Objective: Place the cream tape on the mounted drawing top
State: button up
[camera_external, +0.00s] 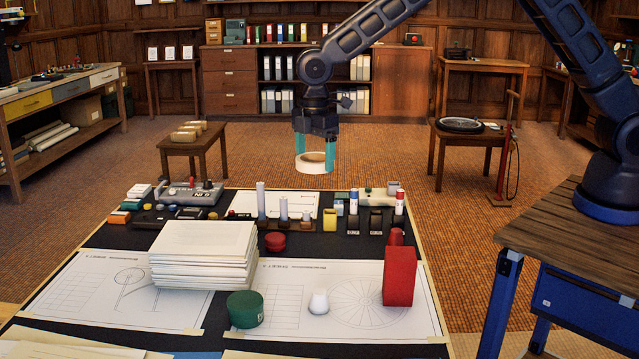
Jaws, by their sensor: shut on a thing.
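My gripper (315,150) points down above the far part of the drafting table, with teal fingers. It is shut on the cream tape (314,162), a pale ring held level in the air between the fingers. Flat drawings are mounted on the dark table top: one at the right (281,318) with a wheel figure, one at the left (85,287), and a smaller sheet (308,213) at the back. I cannot tell which of them the task means.
A thick paper stack (203,257), a green round container (245,309), a white rounded piece (318,303) and a red block (399,276) stand on the drawings. A red round container (275,242), pen holders (283,215) and a grey device (188,194) crowd the back.

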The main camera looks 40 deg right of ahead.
jog(key=w+d, duration=0.3)
jog(key=w, duration=0.9)
jog(key=m, duration=0.1)
send_over(274, 204)
jog(key=s+d, duration=0.3)
notch_tip(274, 204, down, 20)
jog(key=shift+w+a+r, duration=0.1)
jog(key=shift+w, duration=0.05)
jog(key=o, duration=0.9)
